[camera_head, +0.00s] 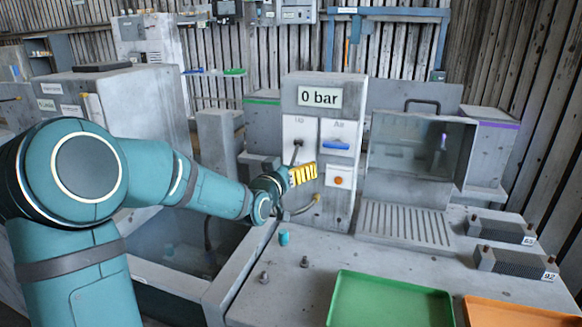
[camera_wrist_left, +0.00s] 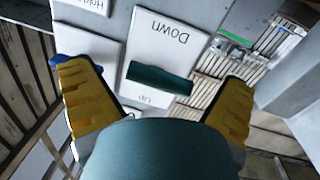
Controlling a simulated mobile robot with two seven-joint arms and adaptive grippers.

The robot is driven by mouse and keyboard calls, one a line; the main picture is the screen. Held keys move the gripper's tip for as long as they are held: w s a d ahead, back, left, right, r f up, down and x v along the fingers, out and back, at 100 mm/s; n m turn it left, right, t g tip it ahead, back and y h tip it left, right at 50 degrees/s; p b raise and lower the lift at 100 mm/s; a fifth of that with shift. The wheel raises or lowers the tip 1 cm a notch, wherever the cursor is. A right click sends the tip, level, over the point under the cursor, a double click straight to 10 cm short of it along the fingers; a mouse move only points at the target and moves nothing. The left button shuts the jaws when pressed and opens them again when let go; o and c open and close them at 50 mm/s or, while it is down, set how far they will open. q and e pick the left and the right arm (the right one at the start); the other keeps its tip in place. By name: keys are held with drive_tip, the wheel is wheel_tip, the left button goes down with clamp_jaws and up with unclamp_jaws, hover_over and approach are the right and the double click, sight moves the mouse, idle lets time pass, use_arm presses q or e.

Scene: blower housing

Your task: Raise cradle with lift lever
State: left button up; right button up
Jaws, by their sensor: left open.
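The lift lever (camera_wrist_left: 160,79) is a dark green bar on a white panel (camera_wrist_left: 180,38) marked Down and Up, upside down in the left wrist view. The bar appears nearer the Up label. In the head view this panel (camera_head: 300,131) is at the left on the front of the grey column, partly hidden by my gripper. My left gripper (camera_head: 303,174) is in front of the column; in the left wrist view its yellow fingers (camera_wrist_left: 160,98) are open, spread either side of the lever, with nothing held. I cannot make out the cradle. My right gripper is not in view.
A blue lever (camera_head: 336,146) and an orange button (camera_head: 338,181) sit on neighbouring panels. The column's display (camera_head: 320,97) reads 0 bar. A sunken tank (camera_head: 180,243) lies below my left arm. A green tray (camera_head: 390,302), an orange tray (camera_head: 515,312) and small pegs are on the bench.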

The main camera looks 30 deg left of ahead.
use_arm(q)
drive_tip(key=shift+w, duration=0.3)
drive_tip(key=c, duration=1.3)
drive_tip(key=shift+r, duration=0.1)
